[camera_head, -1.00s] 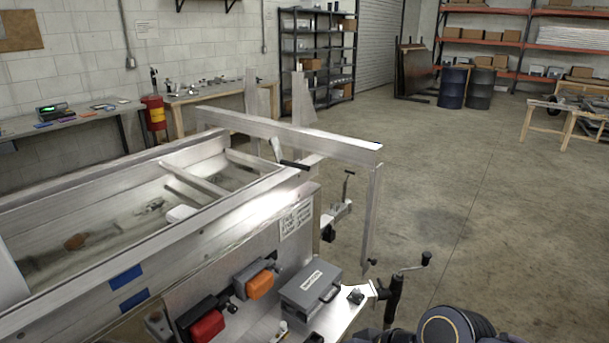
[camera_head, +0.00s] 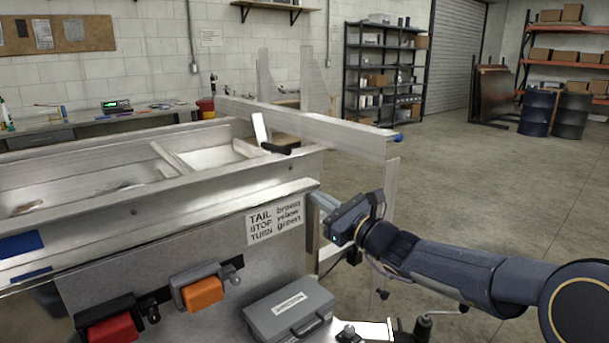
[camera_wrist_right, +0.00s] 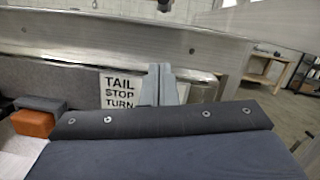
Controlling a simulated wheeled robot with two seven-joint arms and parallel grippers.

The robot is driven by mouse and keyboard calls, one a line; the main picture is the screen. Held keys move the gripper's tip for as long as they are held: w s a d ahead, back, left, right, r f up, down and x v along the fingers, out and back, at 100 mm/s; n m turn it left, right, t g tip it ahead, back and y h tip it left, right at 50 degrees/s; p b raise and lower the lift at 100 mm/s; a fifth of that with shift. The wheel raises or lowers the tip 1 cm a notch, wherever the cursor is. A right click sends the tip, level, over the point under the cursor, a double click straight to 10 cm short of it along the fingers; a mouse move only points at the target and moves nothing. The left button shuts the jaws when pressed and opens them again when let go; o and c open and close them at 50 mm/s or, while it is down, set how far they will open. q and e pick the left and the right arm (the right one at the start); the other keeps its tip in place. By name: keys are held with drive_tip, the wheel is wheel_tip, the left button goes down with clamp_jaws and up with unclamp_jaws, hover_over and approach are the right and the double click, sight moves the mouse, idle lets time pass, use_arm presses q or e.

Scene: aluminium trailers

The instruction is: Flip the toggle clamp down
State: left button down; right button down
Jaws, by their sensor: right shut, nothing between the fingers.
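The toggle clamp (camera_head: 262,132) sits on the trailer's top rail near its corner. Its pale metal plate stands up, and its black handle (camera_head: 281,149) points right, lying nearly level. My right gripper (camera_head: 318,200) is at the trailer's end, to the right of the lettered label and below the clamp, apart from it. In the right wrist view its fingers (camera_wrist_right: 162,84) are together with nothing between them, in front of the trailer's end wall. A small dark part at the top edge of that view (camera_wrist_right: 165,4) may be the clamp's handle. My left gripper is out of view.
The trailer wall bears a TAIL STOP TURN label (camera_head: 274,224), an orange lamp (camera_head: 202,292) and a red lamp (camera_head: 110,331). A grey junction box (camera_head: 290,311) sits below. A long metal beam (camera_head: 310,126) crosses above the gripper. Open floor lies to the right.

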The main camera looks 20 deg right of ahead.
drive_tip(key=shift+w+d+m, duration=0.25)
drive_tip(key=shift+w+m, duration=0.05)
drive_tip(key=w+a+r+p, duration=0.3)
drive_tip(key=w+a+r, duration=0.1)
drive_tip(key=w, duration=0.5)
drive_tip(key=shift+a+r, duration=0.35)
drive_tip(key=shift+r, duration=0.45)
